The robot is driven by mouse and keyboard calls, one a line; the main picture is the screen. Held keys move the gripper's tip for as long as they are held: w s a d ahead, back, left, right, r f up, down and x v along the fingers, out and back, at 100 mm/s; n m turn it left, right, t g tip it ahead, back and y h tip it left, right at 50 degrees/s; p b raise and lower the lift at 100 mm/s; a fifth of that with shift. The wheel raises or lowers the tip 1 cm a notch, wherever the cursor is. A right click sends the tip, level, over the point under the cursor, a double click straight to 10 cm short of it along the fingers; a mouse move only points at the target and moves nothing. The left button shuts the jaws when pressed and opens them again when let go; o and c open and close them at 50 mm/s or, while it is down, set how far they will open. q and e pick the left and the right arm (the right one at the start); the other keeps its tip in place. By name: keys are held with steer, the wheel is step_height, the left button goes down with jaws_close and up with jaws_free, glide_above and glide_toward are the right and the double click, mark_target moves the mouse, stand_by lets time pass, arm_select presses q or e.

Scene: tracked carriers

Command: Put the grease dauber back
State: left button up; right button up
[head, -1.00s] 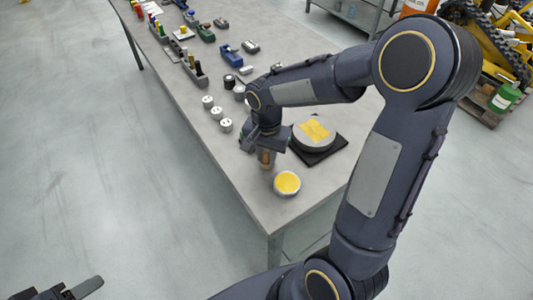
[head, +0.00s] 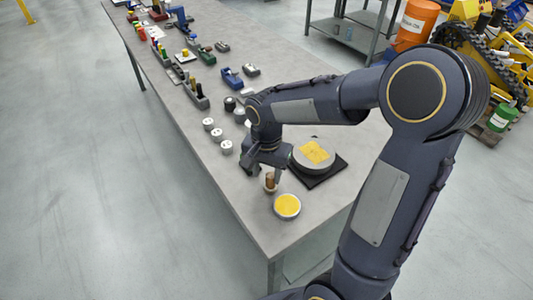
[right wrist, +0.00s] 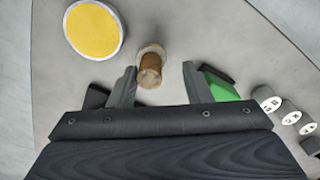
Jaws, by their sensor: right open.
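The grease dauber (head: 270,181), a short brown handle, stands upright in a small pale round base on the table near its front corner. In the right wrist view the dauber (right wrist: 150,72) is just ahead of my fingertips, nearer the left finger, with a pale ring around its foot. My right gripper (head: 266,168) is open beside it; the wrist view shows the right gripper (right wrist: 160,82) with its fingers apart and nothing clasped. A round tin of yellow grease (head: 287,206) stands close in front of the dauber. My left gripper is out of view.
A grey disc with yellow marks (head: 313,155) lies on a black mat (head: 325,176) right of my gripper. White marked pucks (head: 217,135) stand to the left. Blocks and racks, including a blue one (head: 231,78), line the table (head: 240,200) farther back.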

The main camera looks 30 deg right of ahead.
mark_target(267, 174)
step_height(267, 174, up, 9)
steer(key=s+a+n+t+y, duration=0.2)
steer(key=s+n, duration=0.2)
steer(key=s, duration=0.4)
steer(key=s+a+n+t+y, duration=0.1)
steer(key=s+a+n+t, duration=0.1)
steer(key=s, duration=0.7)
steer(key=n+t, duration=0.1)
steer(key=n, duration=0.1)
steer(key=shift+f+n+t+y, duration=0.3)
steer(key=shift+f+n+y, duration=0.1)
